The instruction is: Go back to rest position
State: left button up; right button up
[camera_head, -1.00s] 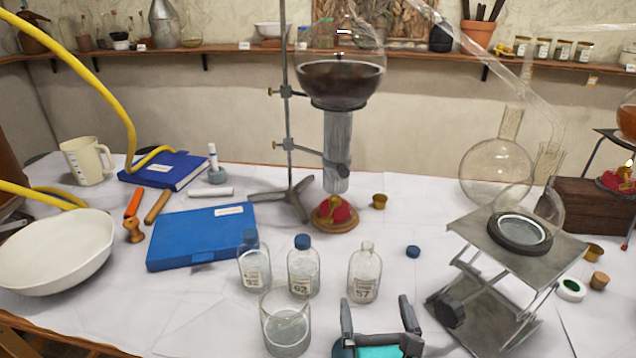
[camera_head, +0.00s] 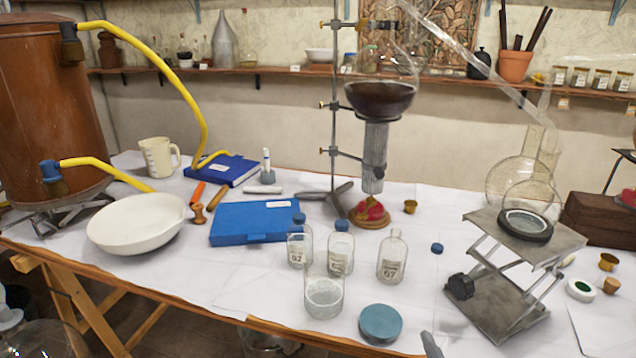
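One grey fingertip of my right gripper (camera_head: 432,345) shows at the bottom edge, right of the middle. The rest of that gripper is out of the picture, so its opening does not show. The fingertip is just right of a round blue-teal disc (camera_head: 380,324) on the table's front edge and appears apart from it. My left gripper is not in view.
Glass bottles, one uncapped (camera_head: 392,262), and a beaker (camera_head: 323,297) stand near the front of the white-covered table. A metal lab jack (camera_head: 500,290) is at right. A retort stand (camera_head: 334,120) holds a dark-filled flask (camera_head: 380,97). A white bowl (camera_head: 137,225) is at left.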

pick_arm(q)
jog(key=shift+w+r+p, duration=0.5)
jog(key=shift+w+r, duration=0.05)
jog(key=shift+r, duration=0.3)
pick_arm(e)
jog(key=s+d+f+n+g, duration=0.2)
jog(key=s+f+n, duration=0.3)
jog(key=n, duration=0.9)
jog(key=s+d+f+n+g, duration=0.2)
jog(key=s+f+n+g, duration=0.3)
jog(key=n, duration=0.9)
jog(key=shift+s+f+n, duration=0.35)
jog(key=shift+f+n, duration=0.05)
jog(key=shift+f, duration=0.1)
